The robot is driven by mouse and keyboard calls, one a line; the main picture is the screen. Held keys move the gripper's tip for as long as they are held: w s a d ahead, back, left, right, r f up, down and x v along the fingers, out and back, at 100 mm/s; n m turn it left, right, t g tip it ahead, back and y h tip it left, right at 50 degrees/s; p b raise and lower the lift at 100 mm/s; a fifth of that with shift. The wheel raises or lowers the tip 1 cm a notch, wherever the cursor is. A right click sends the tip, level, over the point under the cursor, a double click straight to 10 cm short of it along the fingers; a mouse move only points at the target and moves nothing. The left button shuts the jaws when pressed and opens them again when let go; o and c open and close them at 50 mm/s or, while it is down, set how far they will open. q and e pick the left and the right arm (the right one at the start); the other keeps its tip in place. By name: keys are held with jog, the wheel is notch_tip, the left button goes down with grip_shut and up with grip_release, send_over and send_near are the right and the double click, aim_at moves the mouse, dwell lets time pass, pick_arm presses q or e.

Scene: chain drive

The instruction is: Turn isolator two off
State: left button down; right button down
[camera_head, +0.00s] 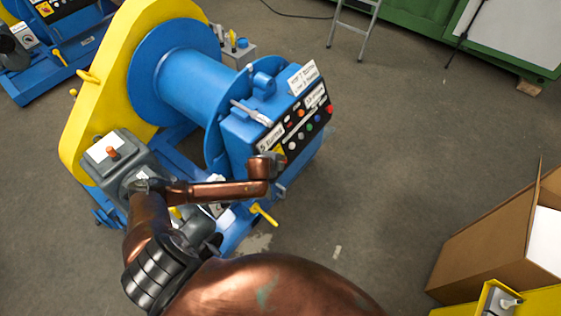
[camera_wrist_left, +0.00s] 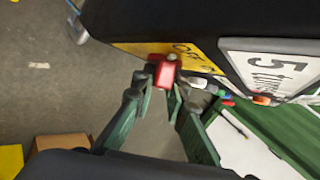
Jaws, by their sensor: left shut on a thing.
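The blue and yellow winch (camera_head: 185,75) has a dark control panel (camera_head: 305,120) with coloured buttons on its front right. In the head view my copper-coloured left arm reaches across, and my left gripper (camera_head: 277,162) is at the panel's lower left corner, its fingertips largely hidden. In the left wrist view a red switch handle (camera_wrist_left: 165,73) stands on a yellow plate (camera_wrist_left: 190,54) with partly readable lettering. It sits between the fingertips of my left gripper (camera_wrist_left: 163,86), which is shut on it. No isolator number is readable. My right gripper is not in view.
A white "5 tonne" plate (camera_wrist_left: 268,68) is beside the yellow plate. A yellow-handled lever (camera_head: 264,214) sticks out low on the winch. Another blue machine (camera_head: 50,55) stands at upper left. A cardboard box (camera_head: 490,235) is at right. The floor between is clear.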

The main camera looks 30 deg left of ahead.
pick_arm(q)
jog(key=c, duration=1.9)
grip_release()
jog(key=shift+c, duration=0.2)
jog(key=a+v, duration=0.1)
jog(key=v, duration=1.1)
jog(key=shift+d, duration=0.45)
